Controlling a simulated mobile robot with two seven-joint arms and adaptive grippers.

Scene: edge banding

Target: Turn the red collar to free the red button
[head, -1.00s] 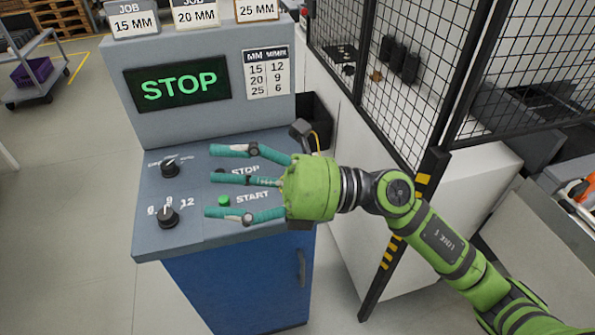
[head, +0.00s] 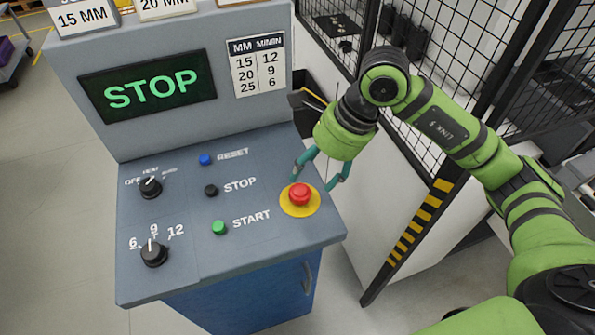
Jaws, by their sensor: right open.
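The red button (head: 299,193) is a mushroom-shaped knob on a yellow disc (head: 299,207) at the right of the sloped grey control panel. A red collar cannot be told apart from the button's cap at this size. My right gripper (head: 318,178) comes down from above and behind the button. Its teal fingers are spread, one to the left of the button and one to the right, and it holds nothing. I cannot tell whether any finger touches the button. My left gripper does not show.
The panel (head: 185,285) carries blue reset (head: 205,159), black stop (head: 211,190) and green start (head: 219,227) buttons and two black knobs (head: 153,253) at left. The screen (head: 150,88) reads STOP. A black mesh guard (head: 470,60) stands at right.

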